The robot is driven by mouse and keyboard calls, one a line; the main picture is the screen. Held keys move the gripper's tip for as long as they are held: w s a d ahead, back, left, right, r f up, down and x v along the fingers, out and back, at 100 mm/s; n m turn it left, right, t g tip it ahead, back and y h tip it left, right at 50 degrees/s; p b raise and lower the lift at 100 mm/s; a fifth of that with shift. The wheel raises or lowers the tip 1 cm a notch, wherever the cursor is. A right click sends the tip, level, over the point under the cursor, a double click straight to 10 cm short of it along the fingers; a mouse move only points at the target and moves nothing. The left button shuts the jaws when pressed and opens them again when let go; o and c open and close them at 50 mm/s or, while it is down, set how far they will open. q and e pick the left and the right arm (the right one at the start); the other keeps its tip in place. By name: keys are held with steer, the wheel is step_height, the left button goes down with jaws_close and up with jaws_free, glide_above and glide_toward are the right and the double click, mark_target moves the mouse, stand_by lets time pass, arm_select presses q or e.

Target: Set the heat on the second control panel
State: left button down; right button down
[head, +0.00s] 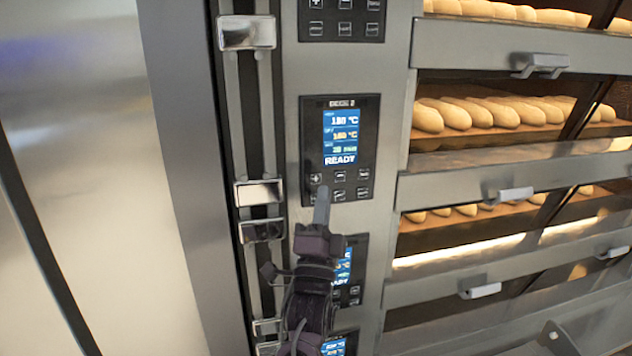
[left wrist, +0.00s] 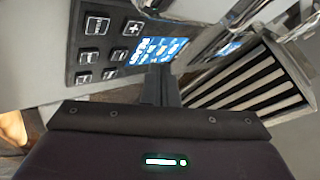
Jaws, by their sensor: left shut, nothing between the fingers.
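The second control panel (head: 341,148), labelled as deck 2, is a dark panel on the steel column left of the ovens. Its blue screen (head: 341,137) shows temperature lines and READY. Two rows of buttons sit below; the plus button (head: 316,179) is at upper left. My left gripper (head: 322,192) is shut and empty, its fingertips at the lower-left buttons just below the plus button. I cannot tell whether it touches. In the left wrist view, the shut fingers (left wrist: 161,85) are in front of a panel (left wrist: 105,45) with buttons and a blue screen. My right gripper is not in view.
Another panel (head: 344,20) is above, and a lower panel (head: 352,270) is partly hidden by my left arm. Oven decks with loaves (head: 480,112) and protruding handles (head: 512,195) are at right. A vertical rail with metal brackets (head: 258,192) runs at left.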

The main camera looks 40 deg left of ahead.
mark_target(316, 178)
arm_select(q)
steer(key=w+a, duration=0.2)
steer(key=shift+w+a, duration=0.2)
steer(key=shift+a, duration=0.2)
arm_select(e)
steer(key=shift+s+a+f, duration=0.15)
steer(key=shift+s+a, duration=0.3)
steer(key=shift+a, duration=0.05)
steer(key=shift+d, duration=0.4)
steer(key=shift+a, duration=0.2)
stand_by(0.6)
arm_select(q)
steer(key=shift+w+a+r, duration=0.1)
steer(key=shift+a, duration=0.05)
steer(key=shift+r, duration=0.15)
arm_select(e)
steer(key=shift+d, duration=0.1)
